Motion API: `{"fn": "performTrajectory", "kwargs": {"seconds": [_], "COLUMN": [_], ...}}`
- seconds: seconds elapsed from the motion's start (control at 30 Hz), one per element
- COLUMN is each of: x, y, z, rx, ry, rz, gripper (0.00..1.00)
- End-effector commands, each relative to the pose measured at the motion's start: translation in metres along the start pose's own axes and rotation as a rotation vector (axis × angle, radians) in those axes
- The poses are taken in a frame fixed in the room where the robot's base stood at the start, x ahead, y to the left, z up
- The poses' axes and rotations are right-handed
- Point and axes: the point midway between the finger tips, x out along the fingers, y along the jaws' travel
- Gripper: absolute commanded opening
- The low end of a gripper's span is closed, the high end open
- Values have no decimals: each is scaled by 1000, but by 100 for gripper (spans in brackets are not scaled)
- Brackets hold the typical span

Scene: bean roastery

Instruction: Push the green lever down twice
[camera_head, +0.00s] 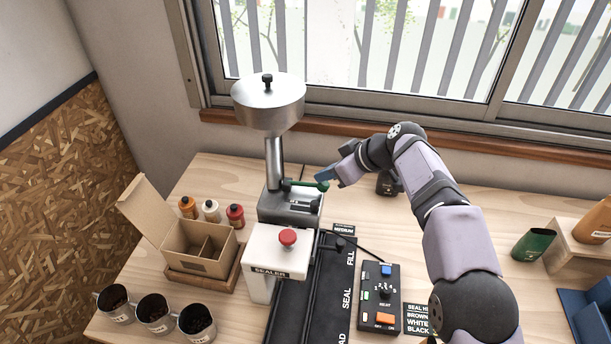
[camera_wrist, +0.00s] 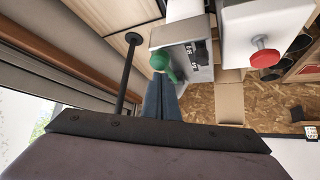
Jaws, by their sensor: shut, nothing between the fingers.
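The green lever (camera_head: 306,184) sticks out to the right from the grey base of the metal filler (camera_head: 269,101) and lies about level. Its rounded green end also shows in the wrist view (camera_wrist: 159,61). My gripper (camera_head: 318,175) is shut and empty, with its blue fingertips right at the lever's free end. In the wrist view the shut fingers (camera_wrist: 161,99) point at the green knob and partly cover the lever. I cannot tell whether they touch it.
A white sealer with a red button (camera_head: 288,237) stands in front of the filler. A black control box (camera_head: 380,299) sits to the right of the dark track. An open cardboard box (camera_head: 197,249), several bottles and cups stand on the left. A green pouch (camera_head: 533,244) stands on the right.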

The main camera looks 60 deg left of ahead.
Motion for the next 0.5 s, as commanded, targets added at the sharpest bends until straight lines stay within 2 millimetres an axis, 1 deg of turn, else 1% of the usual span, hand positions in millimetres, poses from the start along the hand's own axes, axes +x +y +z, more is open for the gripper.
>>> {"fn": "performTrajectory", "kwargs": {"seconds": [0.5], "x": [-31], "y": [0], "z": [-28], "rx": [0], "ry": [-1], "rz": [1], "gripper": [0]}}
